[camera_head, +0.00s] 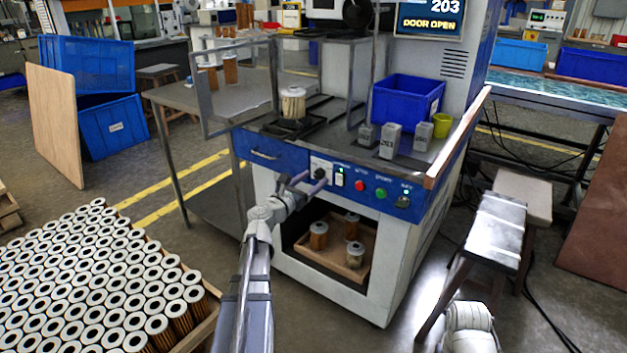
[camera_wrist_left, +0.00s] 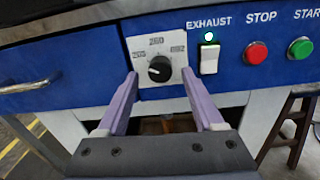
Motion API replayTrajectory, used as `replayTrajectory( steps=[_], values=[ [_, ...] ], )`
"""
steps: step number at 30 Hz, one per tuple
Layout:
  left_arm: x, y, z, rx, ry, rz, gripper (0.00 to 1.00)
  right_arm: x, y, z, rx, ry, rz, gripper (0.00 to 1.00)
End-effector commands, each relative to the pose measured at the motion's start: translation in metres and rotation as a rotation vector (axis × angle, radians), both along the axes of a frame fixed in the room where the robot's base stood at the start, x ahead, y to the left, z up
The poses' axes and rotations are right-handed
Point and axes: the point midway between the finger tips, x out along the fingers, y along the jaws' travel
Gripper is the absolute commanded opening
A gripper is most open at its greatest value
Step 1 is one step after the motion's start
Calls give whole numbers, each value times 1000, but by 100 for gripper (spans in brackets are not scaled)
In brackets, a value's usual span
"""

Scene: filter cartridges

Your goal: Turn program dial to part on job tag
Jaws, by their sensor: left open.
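The program dial (camera_wrist_left: 159,70) is a black knob on a white plate in the left wrist view. Numbers are printed at its left, top and right; the left one looks like 203 and the top one 260. A white mark shows on the left part of the knob. My left gripper (camera_wrist_left: 160,76) is open, its purple fingers on either side of the dial, with gaps to the knob. In the head view the left gripper (camera_head: 307,183) is at the blue control panel. A yellow-framed tag (camera_head: 291,15) stands at the back; its text is too small to read surely.
The screen (camera_head: 430,22) reads 203, DOOR OPEN. Right of the dial are an exhaust switch (camera_wrist_left: 209,58), red stop button (camera_wrist_left: 257,53) and green start button (camera_wrist_left: 300,48). Grey blocks (camera_head: 390,141) and a blue bin (camera_head: 407,100) stand on the machine top. Many cartridges (camera_head: 95,285) fill the lower left.

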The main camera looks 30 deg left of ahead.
Motion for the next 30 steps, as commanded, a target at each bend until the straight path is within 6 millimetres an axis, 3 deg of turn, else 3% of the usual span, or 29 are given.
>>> replayTrajectory(
  steps=[12, 30],
  values=[
    [8, -1, 0, 1, 0, 0, 69, 0, 0, 0, 0, 0, 0, 50],
    [8, -1, 0, 1, 0, -1, 1, 0, 0, 0, 0, 0, 0, 50]
  ],
)
